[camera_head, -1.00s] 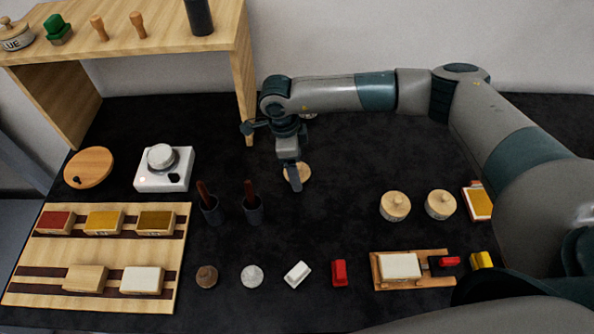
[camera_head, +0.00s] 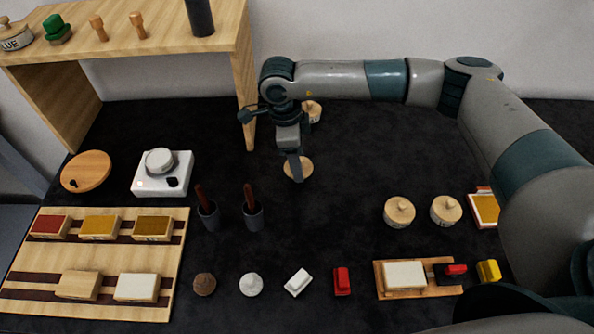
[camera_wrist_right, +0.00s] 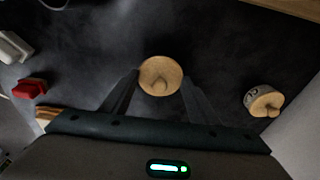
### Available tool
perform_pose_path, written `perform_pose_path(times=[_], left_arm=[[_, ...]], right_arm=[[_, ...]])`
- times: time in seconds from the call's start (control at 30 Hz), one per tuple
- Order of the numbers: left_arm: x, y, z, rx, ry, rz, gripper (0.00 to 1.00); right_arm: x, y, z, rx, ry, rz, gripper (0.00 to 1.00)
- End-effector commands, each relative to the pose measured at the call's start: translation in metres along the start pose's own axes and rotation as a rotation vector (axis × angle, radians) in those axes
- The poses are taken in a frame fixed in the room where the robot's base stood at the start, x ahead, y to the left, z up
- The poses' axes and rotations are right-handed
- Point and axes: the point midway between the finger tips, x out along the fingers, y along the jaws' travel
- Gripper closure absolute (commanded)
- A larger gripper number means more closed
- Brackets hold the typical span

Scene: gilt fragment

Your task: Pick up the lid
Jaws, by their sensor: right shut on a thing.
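The lid (camera_head: 305,169), a round pale-wood disc with a knob, is at my right gripper (camera_head: 297,174) in the middle of the black table. In the right wrist view the lid (camera_wrist_right: 160,75) sits between the two fingertips of my right gripper (camera_wrist_right: 160,88), with its knob showing. The fingers are shut on it. Part of the lid is hidden behind a finger in the head view. I cannot tell how far it is above the table, or what lies under it. My left gripper is not in view.
A lidded pot (camera_head: 313,108) stands just behind my right gripper; two more, a left one (camera_head: 399,211) and a right one (camera_head: 446,209), stand to the right. Two dark cups with sticks (camera_head: 252,216) stand in front. A wooden shelf (camera_head: 120,35) rises at back left.

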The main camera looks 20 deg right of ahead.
Motion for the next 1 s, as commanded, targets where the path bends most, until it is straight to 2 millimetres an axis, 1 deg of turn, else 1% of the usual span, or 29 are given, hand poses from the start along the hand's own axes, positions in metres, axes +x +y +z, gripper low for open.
perform_pose_path(times=[0.03, 0.07, 0.37, 0.4, 0.5, 0.63, 0.83, 1.0], left_arm=[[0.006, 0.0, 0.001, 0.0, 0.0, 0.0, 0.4], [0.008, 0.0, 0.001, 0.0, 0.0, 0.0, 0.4], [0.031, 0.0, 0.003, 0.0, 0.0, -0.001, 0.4], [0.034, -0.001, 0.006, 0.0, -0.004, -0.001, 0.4], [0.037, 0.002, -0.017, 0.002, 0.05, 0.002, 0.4], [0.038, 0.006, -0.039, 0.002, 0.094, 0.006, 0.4], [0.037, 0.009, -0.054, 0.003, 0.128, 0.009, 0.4], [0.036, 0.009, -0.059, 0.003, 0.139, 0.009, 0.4]], right_arm=[[0.002, 0.006, -0.007, -0.002, 0.001, 0.001, 0.67], [0.0, 0.009, -0.011, 0.0, 0.002, 0.001, 0.67], [-0.026, 0.045, -0.056, -0.002, 0.001, 0.0, 0.67], [-0.029, 0.05, -0.061, -0.001, 0.001, -0.001, 0.67], [-0.038, 0.061, -0.075, -0.001, 0.001, -0.001, 0.67], [-0.046, 0.07, -0.086, -0.001, 0.002, 0.001, 0.67], [-0.052, 0.077, -0.094, 0.0, 0.002, 0.001, 0.67], [-0.053, 0.078, -0.095, 0.0, 0.002, 0.002, 0.67]])
